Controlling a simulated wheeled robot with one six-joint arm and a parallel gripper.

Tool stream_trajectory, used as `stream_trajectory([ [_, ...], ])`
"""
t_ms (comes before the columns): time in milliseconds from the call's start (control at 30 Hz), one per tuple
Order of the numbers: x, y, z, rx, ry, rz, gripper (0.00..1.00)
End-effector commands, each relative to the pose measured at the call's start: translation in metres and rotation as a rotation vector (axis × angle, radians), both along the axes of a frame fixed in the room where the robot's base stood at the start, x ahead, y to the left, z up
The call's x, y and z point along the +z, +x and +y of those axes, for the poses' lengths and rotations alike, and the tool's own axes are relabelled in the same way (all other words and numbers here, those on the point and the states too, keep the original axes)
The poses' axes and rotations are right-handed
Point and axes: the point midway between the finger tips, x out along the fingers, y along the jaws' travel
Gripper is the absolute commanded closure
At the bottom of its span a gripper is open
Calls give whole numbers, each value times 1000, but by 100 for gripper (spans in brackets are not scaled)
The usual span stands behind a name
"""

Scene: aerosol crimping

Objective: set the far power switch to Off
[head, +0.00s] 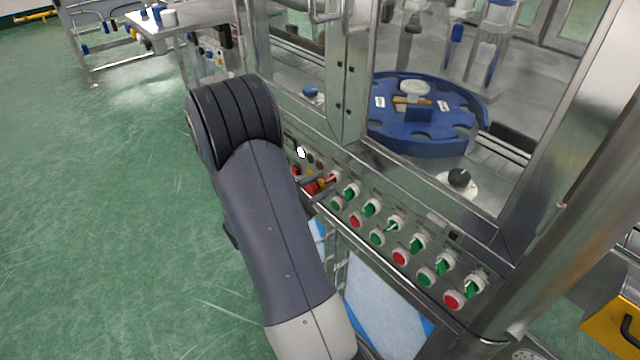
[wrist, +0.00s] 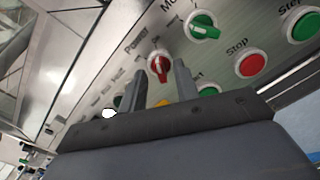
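The red power switch (wrist: 159,63), under the label "Power", is a red knob in a pale ring in the wrist view. Its handle stands roughly along the picture's vertical; the position marks are too small to read. My gripper (wrist: 160,73) is open, with one finger on each side of the knob's lower part in this view. I cannot tell whether the fingers touch it. In the head view a red switch (head: 333,178) shows at the panel's left part, just right of my arm, which hides most of my gripper.
Green selector switches (wrist: 202,27) and red and green push buttons (wrist: 250,65) sit close by on the sloped panel. A yellow part (wrist: 161,103) shows between the fingers. Glass doors and a blue turntable (head: 395,143) lie behind the panel. Open green floor is at left.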

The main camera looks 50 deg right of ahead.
Motion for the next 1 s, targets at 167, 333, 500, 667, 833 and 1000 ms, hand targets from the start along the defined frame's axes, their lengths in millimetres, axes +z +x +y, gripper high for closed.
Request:
stream_trajectory([
  [167, 0, 0, -1, 0, 0, 0, 70],
  [333, 0, 0, -1, 0, 0, 0, 76],
  [500, 0, 0, -1, 0, 0, 0, 90],
  [667, 0, 0, -1, 0, 0, 0, 100],
  [833, 0, 0, -1, 0, 0, 0, 100],
  [1000, 0, 0, -1, 0, 1, 12, 100],
])
